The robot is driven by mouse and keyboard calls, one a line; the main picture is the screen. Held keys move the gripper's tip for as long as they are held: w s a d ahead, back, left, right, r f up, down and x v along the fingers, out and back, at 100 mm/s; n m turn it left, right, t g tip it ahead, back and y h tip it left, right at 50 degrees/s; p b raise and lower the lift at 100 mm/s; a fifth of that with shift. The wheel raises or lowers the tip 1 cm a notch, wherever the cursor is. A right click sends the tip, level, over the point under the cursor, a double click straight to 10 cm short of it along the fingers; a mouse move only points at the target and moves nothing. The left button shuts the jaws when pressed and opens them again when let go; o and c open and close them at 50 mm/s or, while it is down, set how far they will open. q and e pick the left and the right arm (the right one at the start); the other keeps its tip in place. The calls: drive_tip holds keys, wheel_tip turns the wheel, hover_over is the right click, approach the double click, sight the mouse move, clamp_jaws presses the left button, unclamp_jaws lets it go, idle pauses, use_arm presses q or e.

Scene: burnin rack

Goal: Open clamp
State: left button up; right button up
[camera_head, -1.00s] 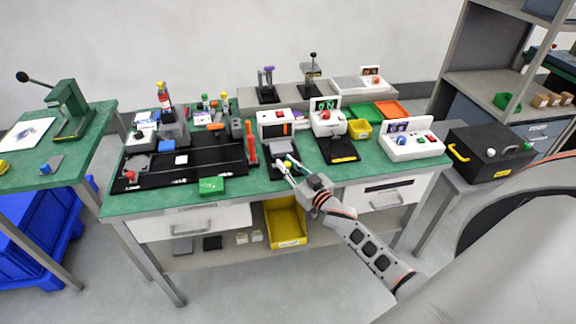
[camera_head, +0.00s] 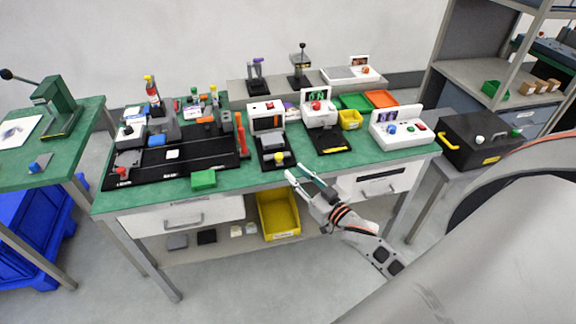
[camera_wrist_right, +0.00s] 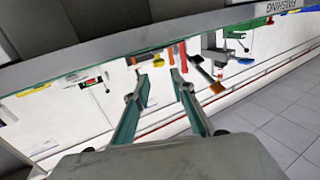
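My right gripper (camera_head: 295,171) is open and empty, its two pale green fingers apart just in front of the green bench's front edge. It also shows open in the right wrist view (camera_wrist_right: 160,78). Behind its fingertips is a white unit (camera_head: 267,117) with a black base (camera_head: 272,142) and a yellow knob (camera_head: 278,157) at the front. Left of this unit, an upright orange-red handle (camera_head: 241,137) stands at the right end of a long black fixture (camera_head: 205,165). I cannot tell for sure which part is the clamp. My left gripper is not in view.
The green bench (camera_head: 330,176) also holds a green block (camera_head: 203,180), a white unit with a red knob (camera_head: 320,113), a yellow bin (camera_head: 350,119) and a white control box (camera_head: 398,130). A larger yellow bin (camera_head: 279,214) sits below. The bench's front strip has free room.

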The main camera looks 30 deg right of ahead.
drive_tip(key=shift+s+d, duration=0.1)
drive_tip(key=shift+s, duration=1.1)
drive_tip(key=s+a+f+n+g+y, duration=0.1)
drive_tip(key=s+a+f+n+g, duration=0.2)
drive_tip(key=s+a+f+g, duration=0.4)
drive_tip(key=s+a+f, duration=0.7)
drive_tip(key=s+a, duration=0.2)
drive_tip(key=s, duration=0.2)
drive_tip(key=shift+s+a+f, duration=0.25)
